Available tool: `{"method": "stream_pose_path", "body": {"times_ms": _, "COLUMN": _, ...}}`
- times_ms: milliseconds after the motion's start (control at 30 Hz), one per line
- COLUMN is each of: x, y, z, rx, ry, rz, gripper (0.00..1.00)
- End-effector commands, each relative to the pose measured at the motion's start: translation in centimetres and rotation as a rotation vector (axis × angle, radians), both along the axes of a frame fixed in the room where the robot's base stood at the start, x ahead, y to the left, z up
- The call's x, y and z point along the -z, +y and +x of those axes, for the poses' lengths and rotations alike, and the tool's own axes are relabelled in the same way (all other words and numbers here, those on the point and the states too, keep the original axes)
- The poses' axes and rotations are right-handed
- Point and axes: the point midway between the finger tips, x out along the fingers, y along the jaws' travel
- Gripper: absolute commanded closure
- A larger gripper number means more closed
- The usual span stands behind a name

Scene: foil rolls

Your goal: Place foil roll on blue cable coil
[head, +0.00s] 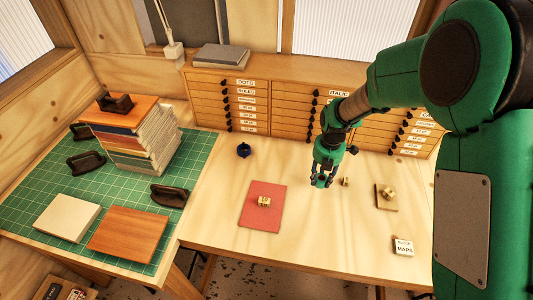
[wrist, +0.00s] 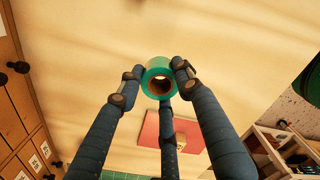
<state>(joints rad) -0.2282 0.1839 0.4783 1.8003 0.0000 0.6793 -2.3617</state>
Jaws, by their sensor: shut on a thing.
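A green foil roll (wrist: 147,79) with a brown core sits between the fingertips of my gripper (wrist: 160,82), which is shut on it. In the head view my gripper (head: 321,180) points down over the right part of the wooden table, and the green roll (head: 320,184) shows at its tips. Its exact height above the table is hard to tell. A small dark blue coil (head: 243,151), which looks like the blue cable coil, lies on the table to the left of my gripper, near the drawers. I cannot make out the coil in the wrist view.
A red mat (head: 251,217) bears a small gold block (head: 264,201). Another gold piece (head: 346,182) stands right of my gripper, and more sit on a brown pad (head: 382,207). A white labelled box (head: 403,247) lies front right. Drawers (head: 285,105) line the back. Table between gripper and coil is clear.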

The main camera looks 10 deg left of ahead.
Motion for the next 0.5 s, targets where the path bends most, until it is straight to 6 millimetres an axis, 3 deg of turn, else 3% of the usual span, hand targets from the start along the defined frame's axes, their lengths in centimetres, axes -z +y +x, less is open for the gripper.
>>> {"method": "stream_pose_path", "body": {"times_ms": 267, "x": -0.9, "y": 3.5, "z": 0.6, "rx": -0.029, "ry": 0.001, "rz": 0.001, "gripper": 0.92}}
{"method": "stream_pose_path", "body": {"times_ms": 500, "x": -2.3, "y": 10.2, "z": 1.2, "rx": -0.081, "ry": 0.003, "rz": 0.001, "gripper": 0.92}}
